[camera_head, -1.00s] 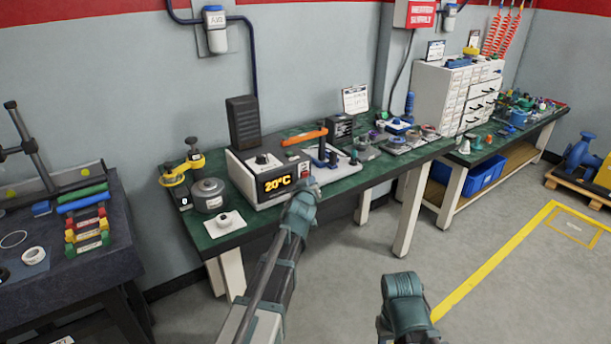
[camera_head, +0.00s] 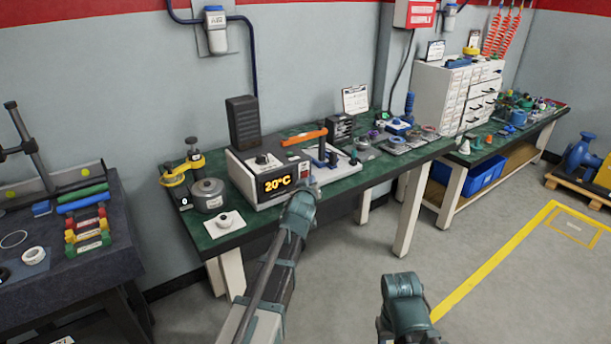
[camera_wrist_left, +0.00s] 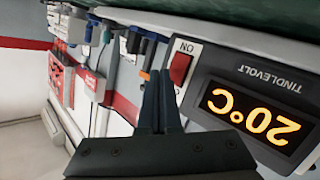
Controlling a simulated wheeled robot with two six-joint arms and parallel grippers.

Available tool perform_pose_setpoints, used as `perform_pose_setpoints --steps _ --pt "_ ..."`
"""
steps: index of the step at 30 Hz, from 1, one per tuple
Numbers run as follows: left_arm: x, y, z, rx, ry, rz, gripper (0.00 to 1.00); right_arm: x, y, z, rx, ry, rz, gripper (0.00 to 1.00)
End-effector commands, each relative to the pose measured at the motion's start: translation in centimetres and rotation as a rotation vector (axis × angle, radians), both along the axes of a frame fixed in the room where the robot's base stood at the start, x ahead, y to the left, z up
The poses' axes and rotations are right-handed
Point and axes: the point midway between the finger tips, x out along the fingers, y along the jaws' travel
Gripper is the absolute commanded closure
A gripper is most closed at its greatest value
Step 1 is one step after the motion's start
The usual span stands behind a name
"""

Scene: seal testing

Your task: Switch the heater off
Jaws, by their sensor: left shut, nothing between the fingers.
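The heater (camera_head: 262,190) is a pale box on the green bench, with an orange 20°C display (camera_head: 277,184) and a dial on top. In the left wrist view its display (camera_wrist_left: 250,112) is lit and appears upside down. A red rocker switch (camera_wrist_left: 180,68) sits beside the display, next to the word ON. My left gripper (camera_wrist_left: 161,75) is shut and empty, with its fingertips close to the switch; I cannot tell if they touch it. In the head view my left gripper (camera_head: 306,181) is at the heater's right front end, small and partly hidden by its wrist. My right gripper is not in view.
The green bench (camera_head: 345,186) holds a grey pot (camera_head: 208,195), a yellow-and-black tool (camera_head: 182,168) and an orange-handled device (camera_head: 303,138) close to the heater. A dark table (camera_head: 60,285) stands at the left.

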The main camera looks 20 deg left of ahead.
Motion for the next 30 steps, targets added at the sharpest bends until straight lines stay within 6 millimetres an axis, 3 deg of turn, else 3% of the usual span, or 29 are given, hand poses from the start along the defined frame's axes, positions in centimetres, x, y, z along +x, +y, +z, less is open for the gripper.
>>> perform_pose_setpoints --steps 30 --pt "0.73 0.92 0.18 -0.001 0.0 0.0 1.0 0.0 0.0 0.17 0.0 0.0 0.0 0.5"
